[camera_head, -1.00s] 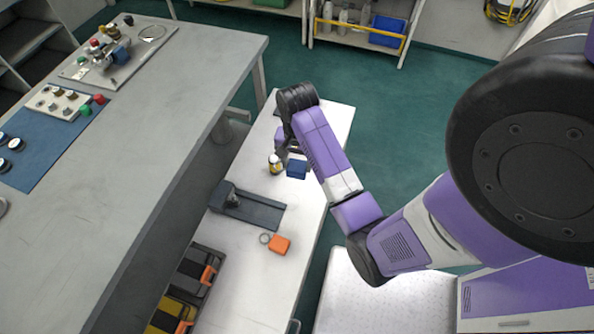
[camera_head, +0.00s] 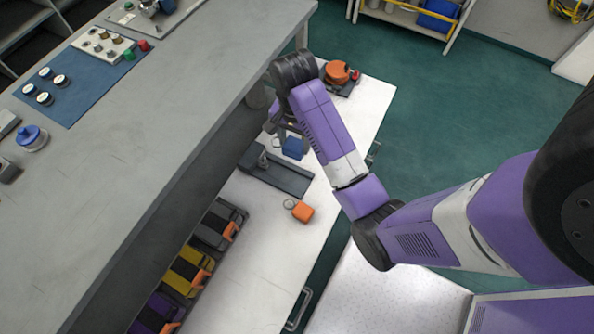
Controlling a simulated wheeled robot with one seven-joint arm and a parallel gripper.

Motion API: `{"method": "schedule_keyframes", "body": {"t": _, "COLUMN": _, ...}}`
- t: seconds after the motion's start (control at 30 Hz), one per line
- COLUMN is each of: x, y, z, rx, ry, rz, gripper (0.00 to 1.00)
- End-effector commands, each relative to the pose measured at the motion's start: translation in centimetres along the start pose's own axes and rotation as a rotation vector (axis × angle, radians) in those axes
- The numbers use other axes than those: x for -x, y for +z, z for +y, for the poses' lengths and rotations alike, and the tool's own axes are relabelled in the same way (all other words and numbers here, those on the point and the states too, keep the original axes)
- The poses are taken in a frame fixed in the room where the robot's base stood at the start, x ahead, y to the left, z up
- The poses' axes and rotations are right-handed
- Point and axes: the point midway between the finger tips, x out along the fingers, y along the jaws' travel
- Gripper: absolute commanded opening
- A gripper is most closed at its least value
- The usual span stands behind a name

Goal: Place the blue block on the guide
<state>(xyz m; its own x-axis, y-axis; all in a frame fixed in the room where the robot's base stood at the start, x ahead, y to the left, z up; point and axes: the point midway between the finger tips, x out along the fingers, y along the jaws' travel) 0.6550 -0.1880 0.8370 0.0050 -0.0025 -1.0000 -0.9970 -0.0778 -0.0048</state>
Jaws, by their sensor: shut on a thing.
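The blue block (camera_head: 293,148) is in my gripper (camera_head: 285,132), which is shut on it. The fingers are small here and partly hidden by my dark wrist. The guide (camera_head: 287,178) appears to be the dark grey flat rail on the white bench, with a raised end piece at its left. The block shows just above the far edge of the rail in the picture. I cannot tell how high it is above the bench.
An orange block (camera_head: 303,212) with a small ring lies in front of the rail. An orange round device (camera_head: 338,73) stands at the bench's far end. White bench to the right is clear.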

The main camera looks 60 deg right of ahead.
Motion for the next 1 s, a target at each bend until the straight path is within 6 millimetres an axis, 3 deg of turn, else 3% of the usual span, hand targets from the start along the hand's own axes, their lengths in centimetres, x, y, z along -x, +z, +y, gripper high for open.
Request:
{"method": "schedule_keyframes", "body": {"t": 0.27, "x": -1.6, "y": 0.0, "z": 0.0, "rx": -0.045, "ry": 0.002, "rz": -0.001, "gripper": 0.0}}
{"method": "schedule_keyframes", "body": {"t": 0.67, "x": -7.3, "y": 0.1, "z": 0.1, "rx": -0.044, "ry": 0.005, "rz": -0.002, "gripper": 0.0}}
{"method": "schedule_keyframes", "body": {"t": 1.0, "x": -13.7, "y": 0.0, "z": 0.2, "rx": -0.045, "ry": 0.004, "rz": -0.002, "gripper": 0.0}}
